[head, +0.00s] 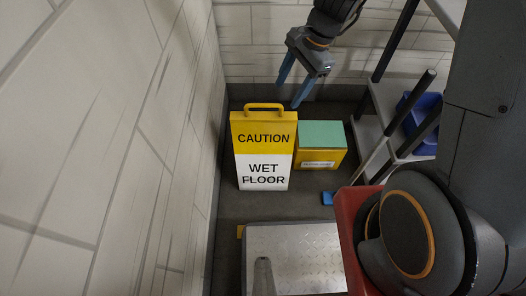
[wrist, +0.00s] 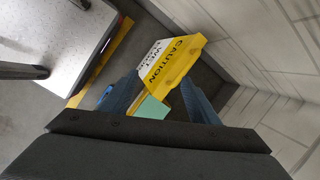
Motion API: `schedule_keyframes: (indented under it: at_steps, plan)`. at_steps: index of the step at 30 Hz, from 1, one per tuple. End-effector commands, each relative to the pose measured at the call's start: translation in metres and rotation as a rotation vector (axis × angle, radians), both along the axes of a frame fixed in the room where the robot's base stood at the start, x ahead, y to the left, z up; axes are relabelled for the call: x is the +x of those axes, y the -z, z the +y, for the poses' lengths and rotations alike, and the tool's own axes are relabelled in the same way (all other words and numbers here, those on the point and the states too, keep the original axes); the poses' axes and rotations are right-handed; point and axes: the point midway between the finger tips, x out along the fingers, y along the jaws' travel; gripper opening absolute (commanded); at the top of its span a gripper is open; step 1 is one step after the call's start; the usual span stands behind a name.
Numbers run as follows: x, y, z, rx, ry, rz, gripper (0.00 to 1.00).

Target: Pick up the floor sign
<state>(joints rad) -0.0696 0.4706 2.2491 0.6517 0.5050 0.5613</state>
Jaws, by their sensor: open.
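The floor sign (head: 263,150) stands upright on the dark floor near the left wall in the head view. It has a yellow top with a handle loop and a white lower part reading "CAUTION WET FLOOR". My gripper (head: 289,93) is above and behind the sign's top edge, open, with its two blue fingers apart and pointing down. In the wrist view the sign (wrist: 168,64) appears tilted, beyond the fingers of my gripper (wrist: 165,90). Nothing is between the fingers that I can confirm as held.
A yellow box with a green top (head: 320,146) stands just right of the sign. A metal shelf with a blue bin (head: 422,116) is at the right. A metal plate platform (head: 295,262) lies in front. Brick walls close off the left and back.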

Motion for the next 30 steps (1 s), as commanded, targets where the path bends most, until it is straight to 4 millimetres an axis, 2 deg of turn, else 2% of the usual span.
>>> schedule_keyframes:
  at_steps: [1, 3, 6, 9, 13, 23, 30]
  plan:
    - [0.015, 0.035, 0.009, 0.017, 0.083, 0.028, 0.55]
    - [0.031, 0.062, 0.019, 0.039, 0.199, 0.062, 0.55]
    - [0.048, 0.094, 0.032, 0.064, 0.335, 0.103, 0.55]
    - [0.06, 0.116, 0.04, 0.081, 0.428, 0.132, 0.55]
    - [0.067, 0.129, 0.045, 0.092, 0.491, 0.151, 0.55]
    - [0.068, 0.16, 0.057, 0.092, 0.5, 0.154, 0.55]
    - [0.068, 0.193, 0.065, 0.092, 0.5, 0.154, 0.55]
